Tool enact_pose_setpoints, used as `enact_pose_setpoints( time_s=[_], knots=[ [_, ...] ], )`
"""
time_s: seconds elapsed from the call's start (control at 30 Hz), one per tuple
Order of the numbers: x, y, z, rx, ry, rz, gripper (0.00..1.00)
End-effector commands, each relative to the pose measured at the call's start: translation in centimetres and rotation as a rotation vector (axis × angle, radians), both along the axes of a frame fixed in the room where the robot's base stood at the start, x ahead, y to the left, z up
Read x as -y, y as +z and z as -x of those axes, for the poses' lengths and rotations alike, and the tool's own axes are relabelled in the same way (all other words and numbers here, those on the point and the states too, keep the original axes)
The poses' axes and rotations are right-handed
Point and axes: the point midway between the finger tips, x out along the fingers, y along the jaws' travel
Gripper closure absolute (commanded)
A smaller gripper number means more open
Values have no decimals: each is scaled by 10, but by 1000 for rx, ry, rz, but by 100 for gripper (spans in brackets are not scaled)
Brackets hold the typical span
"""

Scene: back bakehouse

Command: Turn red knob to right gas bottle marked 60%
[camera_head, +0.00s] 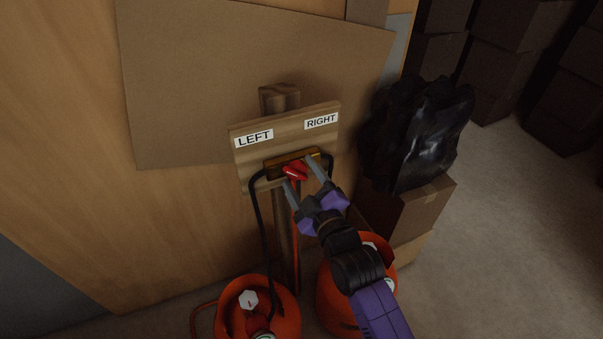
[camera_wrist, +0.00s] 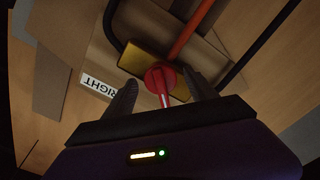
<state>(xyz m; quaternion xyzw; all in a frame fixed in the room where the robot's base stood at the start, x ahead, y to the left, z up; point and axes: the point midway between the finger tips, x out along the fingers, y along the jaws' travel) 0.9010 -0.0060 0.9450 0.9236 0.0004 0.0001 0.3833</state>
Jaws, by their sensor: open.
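The red knob (camera_head: 295,170) sits on a brass block (camera_head: 277,162) on a wooden board (camera_head: 287,126) with LEFT and RIGHT labels. My gripper (camera_head: 306,174) is open, its two fingers apart and pointing at the knob. In the wrist view the knob (camera_wrist: 161,79) lies between the open fingers (camera_wrist: 163,92), and I cannot tell whether they touch it. Its handle points toward my palm in that view. The left gas bottle (camera_head: 285,318) and the right gas bottle (camera_head: 326,300) are orange and stand below. My arm partly hides the right one; no 60% marking is readable.
Black hoses (camera_head: 258,222) run down from both sides of the brass block, and a red pipe runs down its middle. A black bag (camera_head: 418,130) lies on cardboard boxes (camera_head: 412,215) at the right. Open floor (camera_head: 500,220) lies farther right.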

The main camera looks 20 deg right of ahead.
Motion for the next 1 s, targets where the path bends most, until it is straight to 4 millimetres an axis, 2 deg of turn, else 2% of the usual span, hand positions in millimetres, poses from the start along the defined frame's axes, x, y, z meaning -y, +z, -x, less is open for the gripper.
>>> enact_pose_setpoints(
  time_s=[0.17, 0.5, 0.77, 1.0],
  knots=[
    [0, 0, 0, 0, 0, 0, 34],
    [0, 0, 0, 1, -1, -1, 96],
    [0, 1, 0, 1, -1, -29, 96],
    [1, 1, 0, 2, -2, -154, 96]
  ],
)
